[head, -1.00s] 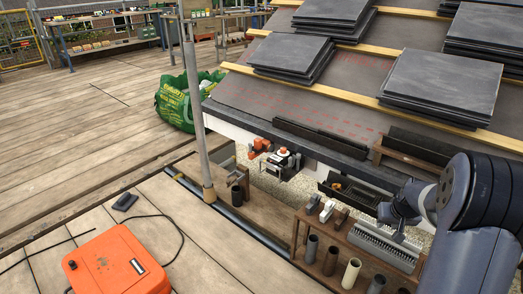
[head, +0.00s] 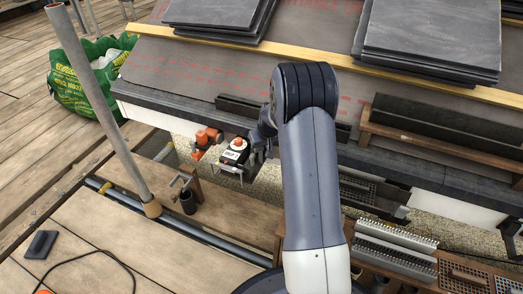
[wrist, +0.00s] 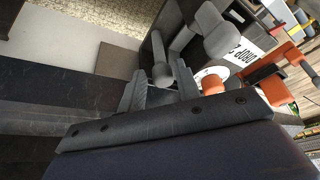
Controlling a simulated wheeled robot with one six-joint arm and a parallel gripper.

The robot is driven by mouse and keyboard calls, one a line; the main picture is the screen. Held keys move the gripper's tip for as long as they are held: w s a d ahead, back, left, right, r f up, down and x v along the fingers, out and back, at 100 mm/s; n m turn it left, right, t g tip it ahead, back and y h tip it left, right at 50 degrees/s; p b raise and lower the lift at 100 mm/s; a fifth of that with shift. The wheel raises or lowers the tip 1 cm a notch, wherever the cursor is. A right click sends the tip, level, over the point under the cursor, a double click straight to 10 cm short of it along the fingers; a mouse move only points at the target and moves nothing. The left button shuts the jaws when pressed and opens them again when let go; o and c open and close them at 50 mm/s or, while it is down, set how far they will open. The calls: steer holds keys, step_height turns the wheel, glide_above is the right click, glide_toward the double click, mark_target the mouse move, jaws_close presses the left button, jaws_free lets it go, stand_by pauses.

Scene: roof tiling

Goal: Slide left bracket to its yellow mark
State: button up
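My gripper (wrist: 160,88) is at the eave edge; its two fingers stand apart in the wrist view. A grey rounded knob (wrist: 162,74) shows between and just beyond the fingertips; I cannot tell if they touch it. A second grey knob (wrist: 216,40) is to its upper right. These may belong to the left bracket, but I cannot tell. In the head view, my gripper (head: 258,148) is just right of a device with an orange button (head: 238,143). My arm hides part of that area. I cannot make out a yellow mark on the eave.
An orange-and-grey tool (head: 206,138) hangs left of the device. A black tray (head: 375,190) and a bench with metal combs (head: 395,245) lie right of my arm. Slate stacks (head: 430,38) sit on the roof.

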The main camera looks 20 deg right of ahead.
steer(key=shift+w+f, duration=0.4)
steer(key=shift+w, duration=0.45)
jaws_close()
